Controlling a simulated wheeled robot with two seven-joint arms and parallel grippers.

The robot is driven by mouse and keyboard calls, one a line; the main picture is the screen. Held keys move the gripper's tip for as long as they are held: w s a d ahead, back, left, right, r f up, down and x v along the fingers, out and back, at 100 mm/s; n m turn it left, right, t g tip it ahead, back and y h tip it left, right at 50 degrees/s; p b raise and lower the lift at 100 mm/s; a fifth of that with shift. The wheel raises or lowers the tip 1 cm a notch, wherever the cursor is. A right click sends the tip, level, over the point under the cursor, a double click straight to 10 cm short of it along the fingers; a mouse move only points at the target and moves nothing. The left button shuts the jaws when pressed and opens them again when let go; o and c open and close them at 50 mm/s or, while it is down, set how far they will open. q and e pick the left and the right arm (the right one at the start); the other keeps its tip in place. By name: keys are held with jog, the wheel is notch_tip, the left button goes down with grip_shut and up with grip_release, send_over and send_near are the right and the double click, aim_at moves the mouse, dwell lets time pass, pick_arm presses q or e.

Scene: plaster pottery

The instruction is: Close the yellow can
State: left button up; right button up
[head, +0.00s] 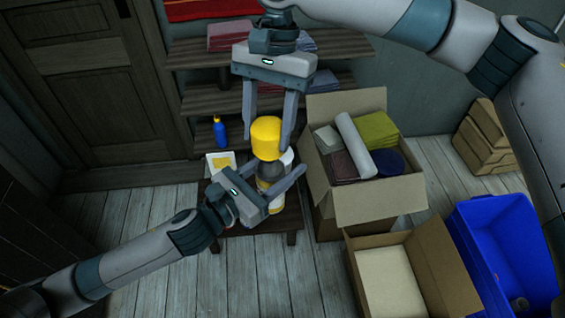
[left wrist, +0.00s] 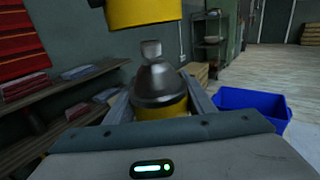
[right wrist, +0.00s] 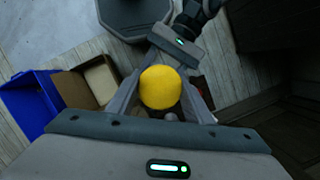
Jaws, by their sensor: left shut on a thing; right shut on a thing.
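The yellow can has a grey cone-shaped top with a short nozzle (left wrist: 152,50) and a yellow body (left wrist: 160,106). In the head view its grey top (head: 268,171) shows between the fingers of my left gripper (head: 276,170), which is shut on the can from the side. A yellow cap (head: 265,134) is between the downward fingers of my right gripper (head: 266,148), shut on it. In the left wrist view the cap (left wrist: 143,12) hangs above the nozzle with a small gap, slightly to the left. In the right wrist view the cap (right wrist: 160,88) hides most of the can.
A small dark table (head: 291,222) stands below, with a blue bottle (head: 220,131) behind it. An open carton (head: 375,204) with folded cloths, a lower carton (head: 440,268) and a blue bin (head: 505,245) stand to the right. Shelves (head: 210,97) are behind.

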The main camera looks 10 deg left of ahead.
jog(key=shift+f, duration=1.55)
jog(key=shift+s, duration=0.1)
jog(key=shift+f, duration=0.85)
jog(key=shift+f, duration=0.6)
dwell(0.3)
jog(key=o, duration=1.2)
jog(key=shift+r, duration=0.1)
jog(key=v, duration=1.1)
jog(key=shift+r, duration=0.4)
jog(key=shift+f, duration=0.1)
